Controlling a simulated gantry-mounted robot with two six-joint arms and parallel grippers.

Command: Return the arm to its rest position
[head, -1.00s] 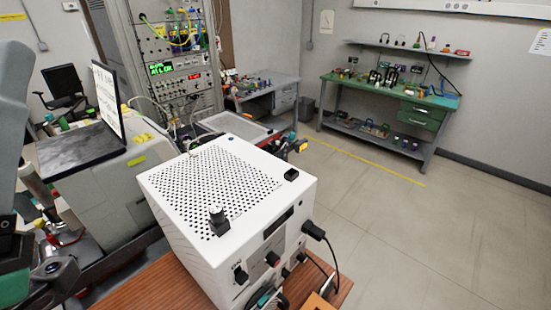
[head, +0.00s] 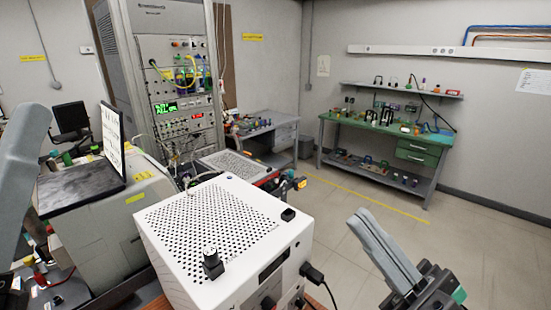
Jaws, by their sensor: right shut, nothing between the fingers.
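My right gripper (head: 361,222) is at the lower right, over the floor and right of the white box. Its long grey fingers lie together, pointing up and left, and I see nothing between them. Its dark body with a teal patch is cut off by the bottom edge. Part of my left gripper (head: 36,115) shows at the left edge, its grey finger pointing up; I cannot tell whether it is open or shut. The white box (head: 225,235) with a perforated top and a black knob stands at the front centre, apart from my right gripper in the picture.
A grey machine (head: 110,215) with a dark screen panel is at the left. A tall instrument rack (head: 170,75) stands behind. A green-topped workbench (head: 390,127) is against the far wall. A black cable (head: 325,285) hangs from the white box's right side. The floor (head: 480,240) at the right is clear.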

